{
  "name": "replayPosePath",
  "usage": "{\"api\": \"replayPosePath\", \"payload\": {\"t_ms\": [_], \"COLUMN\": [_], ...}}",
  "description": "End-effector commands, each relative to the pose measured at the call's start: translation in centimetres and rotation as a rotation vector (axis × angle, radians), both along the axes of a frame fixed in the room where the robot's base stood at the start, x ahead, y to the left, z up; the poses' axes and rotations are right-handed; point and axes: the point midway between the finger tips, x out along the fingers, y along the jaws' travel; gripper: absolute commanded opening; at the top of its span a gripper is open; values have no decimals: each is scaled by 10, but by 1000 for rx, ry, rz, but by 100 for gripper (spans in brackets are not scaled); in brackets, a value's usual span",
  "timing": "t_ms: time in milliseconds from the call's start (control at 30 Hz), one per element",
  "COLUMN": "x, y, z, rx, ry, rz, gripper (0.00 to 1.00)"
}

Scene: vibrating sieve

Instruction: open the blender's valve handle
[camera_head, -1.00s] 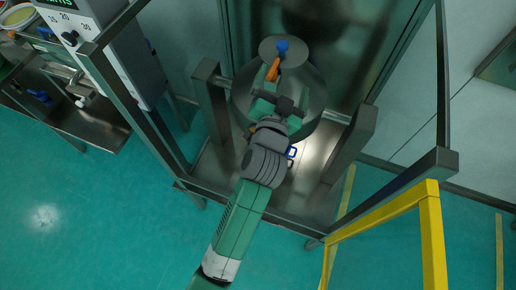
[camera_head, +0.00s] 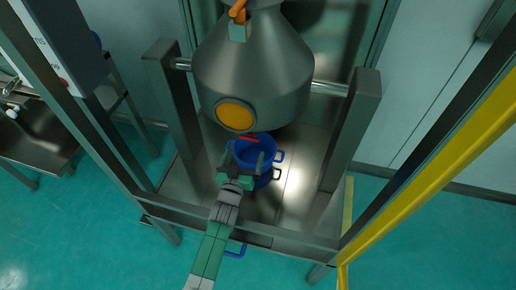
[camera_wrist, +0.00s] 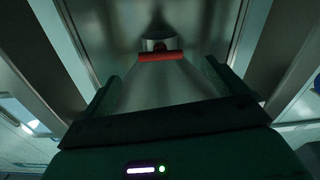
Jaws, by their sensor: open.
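The blender (camera_head: 252,65) is a grey metal cone-shaped vessel between two posts. Its valve handle (camera_wrist: 160,56) shows in the wrist view as a red bar across a round grey fitting. In the head view the red handle (camera_head: 248,139) shows just below the vessel, above a blue bucket. My gripper (camera_head: 243,154) is below the vessel, in front of the bucket. Its fingers (camera_wrist: 158,80) are open and apart, with the handle showing beyond and between them. No contact with the handle is visible. The valve fitting is mostly hidden by the vessel in the head view.
The blue bucket (camera_head: 268,147) with side handles stands under the vessel on a metal platform (camera_head: 290,205). A left post (camera_head: 178,100), a right post (camera_head: 350,130) and a yellow rail (camera_head: 440,160) flank the space. An orange-yellow disc (camera_head: 235,115) is on the vessel.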

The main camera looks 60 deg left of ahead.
Motion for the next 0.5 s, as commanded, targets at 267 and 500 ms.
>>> {"api": "replayPosePath", "payload": {"t_ms": [267,500], "x": [28,51], "y": [28,53], "z": [-4,-2], "rx": [4,3], "ry": [2,4], "rz": [-1,0], "gripper": [97,97]}}
